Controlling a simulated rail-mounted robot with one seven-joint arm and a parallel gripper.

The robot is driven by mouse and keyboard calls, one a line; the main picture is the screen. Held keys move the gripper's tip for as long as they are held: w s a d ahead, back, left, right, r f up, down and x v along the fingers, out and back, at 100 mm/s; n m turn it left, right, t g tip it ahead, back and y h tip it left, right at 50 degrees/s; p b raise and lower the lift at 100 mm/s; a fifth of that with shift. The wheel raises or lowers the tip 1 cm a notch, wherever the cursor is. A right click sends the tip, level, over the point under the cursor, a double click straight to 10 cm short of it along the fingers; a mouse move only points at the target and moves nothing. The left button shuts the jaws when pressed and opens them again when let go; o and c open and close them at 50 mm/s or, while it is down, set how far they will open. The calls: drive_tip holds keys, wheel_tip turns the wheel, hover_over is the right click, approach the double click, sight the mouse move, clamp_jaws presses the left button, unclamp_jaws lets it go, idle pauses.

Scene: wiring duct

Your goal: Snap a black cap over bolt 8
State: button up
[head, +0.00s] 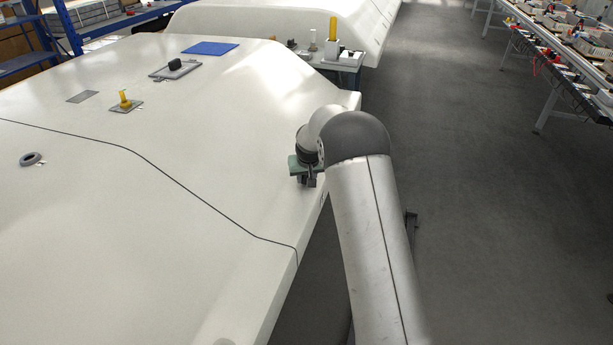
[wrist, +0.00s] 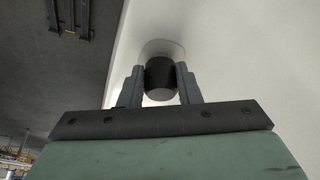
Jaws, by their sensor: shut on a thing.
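In the wrist view, my gripper (wrist: 160,84) is shut on a black cap (wrist: 160,72), a short dark cylinder with a paler grey end facing the camera. One finger presses on each side of it. Just beyond the cap, a pale round shape (wrist: 162,47) shows on the white surface; I cannot tell whether the cap touches it. In the head view, my gripper (head: 310,180) is at the right edge of the large white body (head: 230,130), and the cap cannot be made out there. No bolt or bolt number is readable in either view.
On the white body lie a grey ring (head: 31,159), a yellow piece on a plate (head: 125,102), a black piece on a plate (head: 175,66) and a blue mat (head: 210,48). A small table with a yellow cylinder (head: 333,28) stands behind. The floor at right (head: 480,200) is clear.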

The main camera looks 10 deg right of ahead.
drive_tip(key=shift+f+b, duration=0.4)
drive_tip(key=shift+f, duration=0.25)
drive_tip(key=o, duration=1)
drive_tip(key=shift+o, duration=0.2)
drive_tip(key=shift+r, duration=0.1)
drive_tip(key=v, duration=1.7)
drive_tip(key=shift+s+r, duration=0.1)
